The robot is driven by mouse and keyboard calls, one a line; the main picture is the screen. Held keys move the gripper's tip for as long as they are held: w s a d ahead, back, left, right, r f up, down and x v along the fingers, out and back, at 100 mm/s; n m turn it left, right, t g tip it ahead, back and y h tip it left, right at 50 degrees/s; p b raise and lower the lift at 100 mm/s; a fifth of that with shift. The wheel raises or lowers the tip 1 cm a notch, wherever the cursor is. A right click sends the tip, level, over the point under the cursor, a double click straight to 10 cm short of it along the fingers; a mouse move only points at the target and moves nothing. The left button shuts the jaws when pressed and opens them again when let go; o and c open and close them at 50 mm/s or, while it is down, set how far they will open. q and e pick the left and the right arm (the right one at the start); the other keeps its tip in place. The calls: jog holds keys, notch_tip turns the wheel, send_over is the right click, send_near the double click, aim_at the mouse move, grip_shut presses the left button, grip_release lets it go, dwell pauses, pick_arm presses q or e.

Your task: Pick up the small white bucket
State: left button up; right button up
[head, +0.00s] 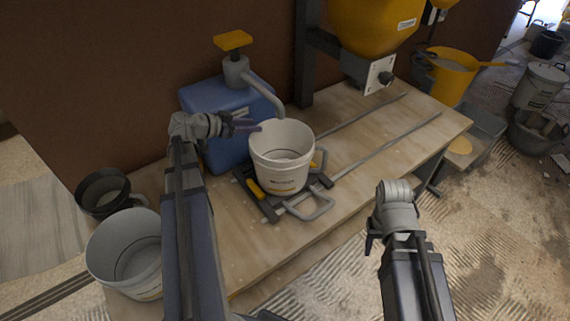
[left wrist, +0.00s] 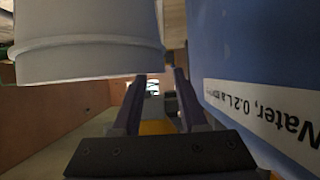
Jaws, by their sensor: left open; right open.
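The small white bucket (head: 280,165) stands upright on a dark frame on the wooden bench, with its open top showing a pale inside. My left gripper (head: 247,126) is open beside the bucket's upper left rim, between it and the blue water container (head: 205,112). In the left wrist view the bucket (left wrist: 85,60) fills the upper left, close to the open fingers (left wrist: 158,88), with nothing seen between them. I cannot tell whether a finger touches the rim. My right gripper (head: 373,238) is open and away from the bucket, in front of the bench; its fingers are partly hidden.
The blue container carries a pump spout (head: 265,95) reaching over the bucket's back. A larger white bucket (head: 112,235) and a black bucket (head: 88,205) stand at left. The bench's right part, with metal rails (head: 385,143), is clear.

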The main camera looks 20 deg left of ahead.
aim_at(263, 126)
pick_arm(q)
jog(key=b+x, duration=0.2)
jog(key=x, duration=0.3)
jog(key=shift+f+b, duration=0.15)
jog(key=shift+b, duration=0.15)
jog(key=shift+w+d, duration=0.2)
jog(key=shift+w, duration=0.2)
jog(key=shift+c, duration=0.3)
grip_shut()
jog(key=shift+s, duration=0.1)
dwell(0.4)
